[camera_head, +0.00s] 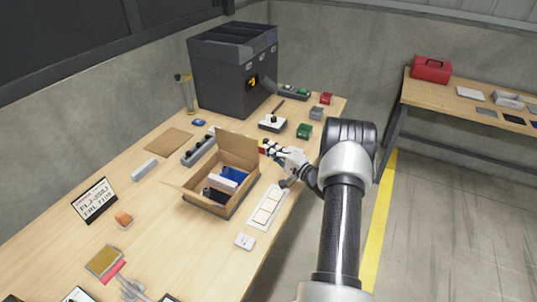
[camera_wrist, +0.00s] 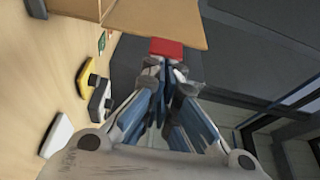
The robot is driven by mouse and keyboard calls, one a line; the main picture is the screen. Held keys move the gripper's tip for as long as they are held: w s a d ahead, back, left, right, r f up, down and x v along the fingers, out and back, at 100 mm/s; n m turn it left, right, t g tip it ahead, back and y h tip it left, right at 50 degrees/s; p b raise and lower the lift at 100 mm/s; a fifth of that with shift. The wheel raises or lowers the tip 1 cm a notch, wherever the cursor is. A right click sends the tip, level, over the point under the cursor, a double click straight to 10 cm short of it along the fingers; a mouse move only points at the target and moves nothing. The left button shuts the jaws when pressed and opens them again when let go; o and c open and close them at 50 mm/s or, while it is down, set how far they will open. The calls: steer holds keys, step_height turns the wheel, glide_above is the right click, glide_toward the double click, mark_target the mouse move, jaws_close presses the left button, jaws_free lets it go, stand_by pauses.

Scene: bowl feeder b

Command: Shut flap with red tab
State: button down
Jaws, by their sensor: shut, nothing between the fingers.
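An open cardboard box (camera_head: 207,203) stands on the workbench in the head view. Its far flap (camera_head: 237,148) stands up, and a red tab (camera_head: 262,149) shows at that flap's right edge. In the wrist view the cardboard flap (camera_wrist: 160,20) is at the top with the red tab (camera_wrist: 167,47) below it. My gripper (camera_head: 270,149) is shut and empty beside the tab. In the wrist view its fingertips (camera_wrist: 167,68) are just below the tab; I cannot tell whether they touch it.
The box holds a blue item (camera_head: 236,174), a white item and dark items. A white panel (camera_head: 267,208) lies right of it. A dark grey machine (camera_head: 225,75) stands at the back. A green block (camera_head: 304,131) and a black-and-white device (camera_head: 272,122) lie beyond my gripper.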

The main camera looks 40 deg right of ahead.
mark_target(261, 150)
steer(key=a+n, duration=0.1)
steer(key=s+a+n, duration=0.1)
steer(key=a, duration=0.1)
steer(key=shift+s+t, duration=0.2)
steer(key=shift+t, duration=0.1)
steer(key=shift+s+a+f+b, duration=0.35)
steer(key=shift+a+f, duration=0.35)
steer(key=shift+a, duration=0.1)
steer(key=shift+s+a+f+b, duration=0.35)
steer(key=shift+a+f, duration=0.3)
steer(key=shift+a, duration=0.2)
steer(key=shift+s+a+f+b, duration=0.3)
steer(key=shift+a+f+b, duration=0.05)
steer(key=shift+a+f, duration=0.4)
steer(key=shift+a+f+n+b, duration=0.25)
steer(key=shift+n+b, duration=0.15)
steer(key=shift+n, duration=0.4)
steer(key=shift+t, duration=0.3)
